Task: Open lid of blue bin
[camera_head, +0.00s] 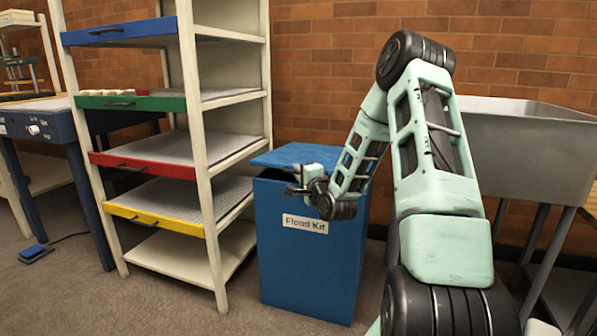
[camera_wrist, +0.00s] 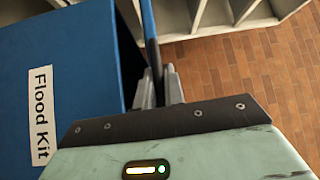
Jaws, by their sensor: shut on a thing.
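The blue bin (camera_head: 285,255) stands on the floor with a white "Flood Kit" label on its front. The label also shows on the bin in the wrist view (camera_wrist: 90,70). The blue lid (camera_head: 290,154) lies over the top, and a narrow gap shows between it and the rim at the left front. My gripper (camera_head: 293,188) is at the bin's upper front edge. In the wrist view its fingers (camera_wrist: 160,88) are shut on the lid's edge, and the lid (camera_wrist: 150,38) shows as a thin blue strip apart from the bin body. The bin's inside is hidden.
A cream shelf rack (camera_head: 207,170) with blue, green, red and yellow drawers stands close to the bin's left. A metal sink (camera_head: 520,140) stands to the right, behind my arm. A brick wall (camera_head: 325,60) is behind the bin. Some floor in front is clear.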

